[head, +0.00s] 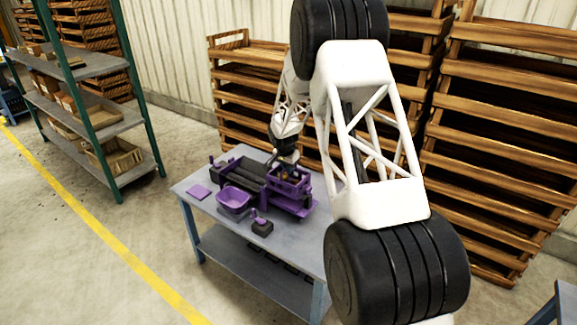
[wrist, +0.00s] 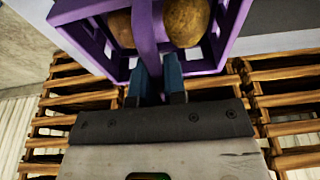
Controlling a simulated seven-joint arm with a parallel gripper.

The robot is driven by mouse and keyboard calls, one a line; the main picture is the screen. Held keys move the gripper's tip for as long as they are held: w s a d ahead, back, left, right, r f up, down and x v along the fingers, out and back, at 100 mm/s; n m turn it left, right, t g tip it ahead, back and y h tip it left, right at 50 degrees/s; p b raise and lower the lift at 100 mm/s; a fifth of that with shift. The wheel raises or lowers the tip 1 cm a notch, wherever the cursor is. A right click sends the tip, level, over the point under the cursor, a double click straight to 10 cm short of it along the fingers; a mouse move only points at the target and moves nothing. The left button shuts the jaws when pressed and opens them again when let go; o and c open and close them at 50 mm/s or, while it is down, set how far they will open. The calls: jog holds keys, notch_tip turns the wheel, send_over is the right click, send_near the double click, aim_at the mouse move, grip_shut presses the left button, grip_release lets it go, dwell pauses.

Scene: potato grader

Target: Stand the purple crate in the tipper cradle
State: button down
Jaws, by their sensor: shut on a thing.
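The purple crate (head: 290,188) is at the right end of the dark machine on the table in the head view. Its open side with slots shows close up in the wrist view (wrist: 82,12), with two brown potatoes (wrist: 187,20) inside. My gripper (wrist: 157,72) is shut on a purple bar of the crate, one blue finger on each side. In the head view my gripper (head: 285,166) is at the crate's top. A purple ledge (head: 301,211) shows just below and in front of the crate. Whether this is the tipper cradle, and whether the crate touches it, I cannot tell.
The grader (head: 240,170) with dark rollers lies left of the crate. Wooden crate stacks (head: 245,95) rise behind.

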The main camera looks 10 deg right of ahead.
jog(key=shift+s+a+x, duration=0.15)
jog(key=shift+x, duration=0.65)
jog(key=shift+s+a+x, duration=0.1)
jog(key=shift+x, duration=0.7)
jog(key=shift+s+a+x, duration=0.15)
jog(key=shift+x, duration=0.7)
jog(key=shift+s+a+x, duration=0.1)
jog(key=shift+x, duration=0.8)
dwell(2.1)
jog(key=c, duration=1.1)
grip_release()
jog(key=shift+f, duration=0.1)
jog(key=shift+w+d+r+v, duration=0.1)
jog(key=shift+w+d+v, duration=0.15)
jog(key=shift+v, duration=1.2)
jog(key=shift+w+d+r+v, duration=0.1)
jog(key=shift+w+d+v, duration=0.1)
jog(key=shift+v, duration=1.3)
jog(key=shift+w+d+v, duration=0.25)
jog(key=shift+v, duration=1.2)
